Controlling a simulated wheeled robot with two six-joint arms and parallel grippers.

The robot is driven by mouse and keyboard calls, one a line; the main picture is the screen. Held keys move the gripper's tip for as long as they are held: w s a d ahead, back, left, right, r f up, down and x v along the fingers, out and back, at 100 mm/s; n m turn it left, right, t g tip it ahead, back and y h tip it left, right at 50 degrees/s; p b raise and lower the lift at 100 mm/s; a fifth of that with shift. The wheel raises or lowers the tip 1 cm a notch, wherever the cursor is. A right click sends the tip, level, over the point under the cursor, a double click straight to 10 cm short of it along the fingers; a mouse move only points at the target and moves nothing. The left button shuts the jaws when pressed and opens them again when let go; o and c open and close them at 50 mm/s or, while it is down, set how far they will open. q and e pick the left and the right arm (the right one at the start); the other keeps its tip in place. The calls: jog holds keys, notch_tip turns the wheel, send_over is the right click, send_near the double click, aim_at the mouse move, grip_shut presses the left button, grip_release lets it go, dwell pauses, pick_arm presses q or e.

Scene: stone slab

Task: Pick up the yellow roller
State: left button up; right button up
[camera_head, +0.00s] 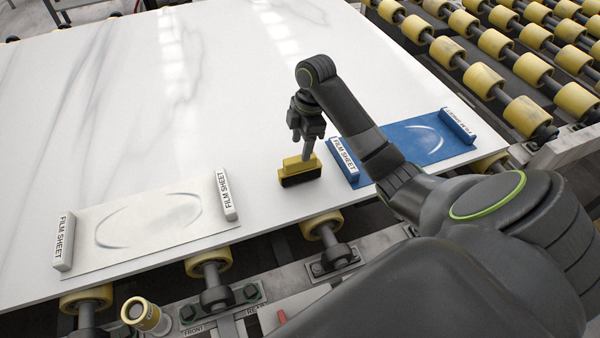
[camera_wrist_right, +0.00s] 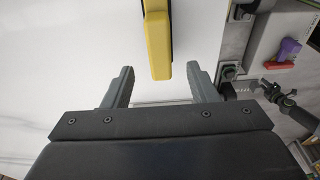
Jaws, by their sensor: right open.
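A yellow block-shaped tool with a black underside (camera_head: 300,171) sits on the white stone slab near its front edge. My right gripper (camera_head: 307,148) is just above it in the head view, pointing down. In the right wrist view, the gripper (camera_wrist_right: 160,85) is open and empty, and the yellow tool (camera_wrist_right: 158,42) is ahead of the gap between the fingers. My left gripper is not in view.
A white film sheet (camera_head: 150,250) lies left on the slab (camera_head: 110,130), a blue film sheet (camera_head: 420,133) right, with raised labelled end bars. Yellow conveyor rollers (camera_head: 485,80) run along the right. A purple-and-red item (camera_wrist_right: 288,50) lies beyond the slab. The slab's middle is clear.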

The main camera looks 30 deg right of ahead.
notch_tip(320, 180, down, 2)
jog(key=shift+a+f+b, duration=0.1)
jog(key=shift+b, duration=0.45)
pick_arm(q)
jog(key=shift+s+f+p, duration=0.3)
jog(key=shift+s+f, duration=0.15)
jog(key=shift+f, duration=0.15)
pick_arm(e)
jog(key=shift+a+f, duration=0.15)
jog(key=shift+f, duration=1.85)
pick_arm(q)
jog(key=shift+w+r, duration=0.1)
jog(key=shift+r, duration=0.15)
pick_arm(e)
jog(key=shift+f, duration=0.25)
jog(key=c, duration=0.9)
